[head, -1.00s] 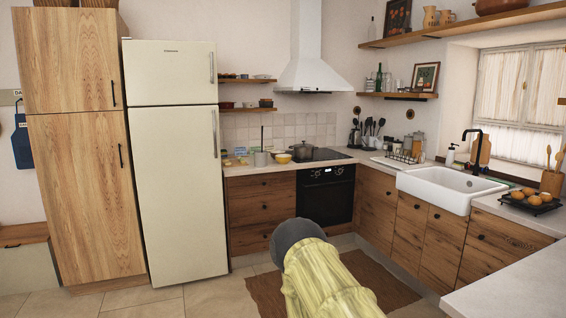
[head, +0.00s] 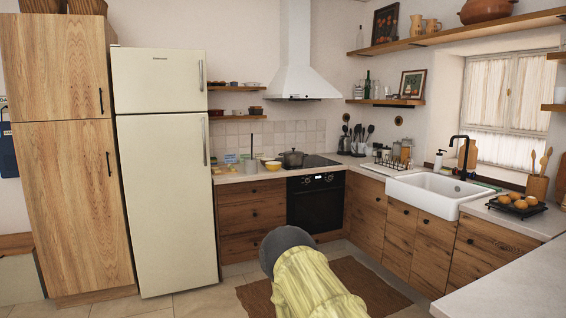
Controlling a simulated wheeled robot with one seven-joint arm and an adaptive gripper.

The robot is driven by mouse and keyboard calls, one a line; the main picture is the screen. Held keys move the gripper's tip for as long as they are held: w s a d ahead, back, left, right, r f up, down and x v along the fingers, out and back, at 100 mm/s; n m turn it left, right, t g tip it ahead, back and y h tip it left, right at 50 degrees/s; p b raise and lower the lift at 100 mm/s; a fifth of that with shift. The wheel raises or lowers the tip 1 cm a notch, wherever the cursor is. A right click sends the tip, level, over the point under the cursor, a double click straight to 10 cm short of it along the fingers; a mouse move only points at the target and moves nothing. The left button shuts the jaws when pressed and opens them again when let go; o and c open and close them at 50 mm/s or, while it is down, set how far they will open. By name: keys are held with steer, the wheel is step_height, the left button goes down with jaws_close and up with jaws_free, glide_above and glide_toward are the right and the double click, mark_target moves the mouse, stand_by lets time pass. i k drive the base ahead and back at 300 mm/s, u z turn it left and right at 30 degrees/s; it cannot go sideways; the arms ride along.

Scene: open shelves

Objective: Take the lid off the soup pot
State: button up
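A dark grey pot (head: 293,159) with its lid on stands on the black cooktop (head: 318,161) above the oven, across the room from me. It is small in the head view and looks upright. A second, brown-red pot (head: 487,10) sits on the high shelf at the upper right; I cannot tell whether it has a lid. My arm in a yellow cover reaches in from the bottom of the view, far from both pots. My gripper's fingers do not show.
A yellow bowl (head: 272,165) stands just left of the stove pot. The oven (head: 316,202) is below the cooktop, with the range hood (head: 296,62) above. The fridge (head: 166,170) stands left. A rug (head: 360,284) covers open floor. A pale counter (head: 510,285) edges the lower right.

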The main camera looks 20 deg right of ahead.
mark_target(288, 160)
steer(key=z, duration=0.2)
steer(key=i, duration=0.6)
steer(key=z, duration=0.65)
steer(key=i, duration=1.8)
steer(key=z, duration=0.2)
steer(key=i, duration=1.85)
steer(key=u, duration=0.3)
